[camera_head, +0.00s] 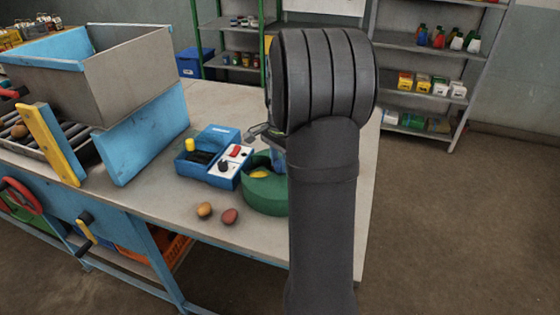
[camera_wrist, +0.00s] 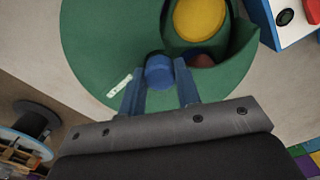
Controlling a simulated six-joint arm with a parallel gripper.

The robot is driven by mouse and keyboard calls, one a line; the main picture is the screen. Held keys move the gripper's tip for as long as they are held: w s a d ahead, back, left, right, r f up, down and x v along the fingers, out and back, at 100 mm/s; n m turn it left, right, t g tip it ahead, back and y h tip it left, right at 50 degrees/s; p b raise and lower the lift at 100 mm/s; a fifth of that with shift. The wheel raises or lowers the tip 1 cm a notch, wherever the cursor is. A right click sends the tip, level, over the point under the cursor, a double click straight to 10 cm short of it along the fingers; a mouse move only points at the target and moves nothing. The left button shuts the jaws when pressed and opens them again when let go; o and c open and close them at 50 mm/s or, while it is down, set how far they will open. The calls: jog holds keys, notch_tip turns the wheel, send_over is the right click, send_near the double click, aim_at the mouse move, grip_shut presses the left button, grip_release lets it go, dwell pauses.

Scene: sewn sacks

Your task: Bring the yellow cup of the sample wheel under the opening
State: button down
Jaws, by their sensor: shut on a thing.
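The sample wheel (camera_head: 264,198) is a round green drum on the table, partly hidden by my arm. In the wrist view its green top (camera_wrist: 100,45) fills the upper middle and has a white mark left of my gripper. My gripper (camera_wrist: 159,74) is shut on a small blue knob (camera_wrist: 158,71) on the top. The opening lies above and right of the knob. The round yellow cup (camera_wrist: 200,18) shows through most of it, with a reddish-brown patch at its lower edge. A bit of yellow (camera_head: 259,174) also shows in the head view.
A blue box with a white switch panel (camera_head: 233,163) stands close left of the wheel. Two brownish lumps (camera_head: 217,213) lie in front on the table (camera_head: 200,98). A large hopper (camera_head: 130,70) stands at the left.

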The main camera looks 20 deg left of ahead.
dwell(0.5)
jog(key=shift+r, duration=0.1)
jog(key=c, duration=1.1)
grip_release()
jog(key=shift+o, duration=0.2)
notch_tip(320, 180, up, 17)
jog(key=shift+r, duration=0.2)
jog(key=shift+f, duration=0.15)
notch_tip(320, 180, down, 17)
jog(key=shift+f, duration=0.15)
